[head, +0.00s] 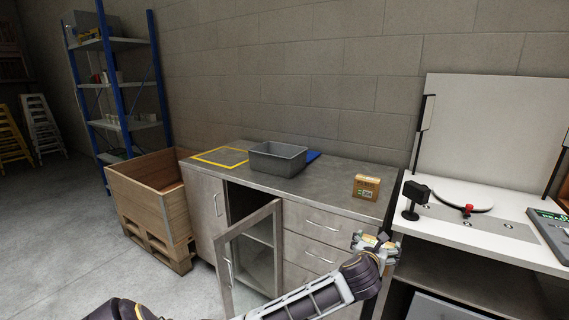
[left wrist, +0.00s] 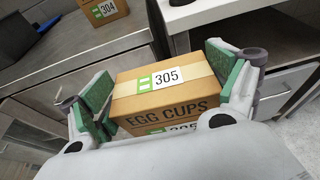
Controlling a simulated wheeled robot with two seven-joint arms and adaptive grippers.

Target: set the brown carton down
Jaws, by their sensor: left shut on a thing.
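My left gripper (head: 376,246) is in front of the right end of the steel counter, low beside its drawers. In the left wrist view its two green-padded fingers (left wrist: 160,84) are shut on the brown carton (left wrist: 150,98), one on each side. The carton's label reads 305 and its face reads EGG CUPS. In the head view the gripper and arm hide most of the carton. My right gripper is not in view.
A second brown carton (head: 367,187), labelled 304 in the left wrist view (left wrist: 103,10), stands on the counter (head: 335,180). A grey bin (head: 278,158), a yellow-outlined square (head: 221,156) and a blue item (head: 313,155) lie to its left. A cabinet door (head: 250,258) stands open.

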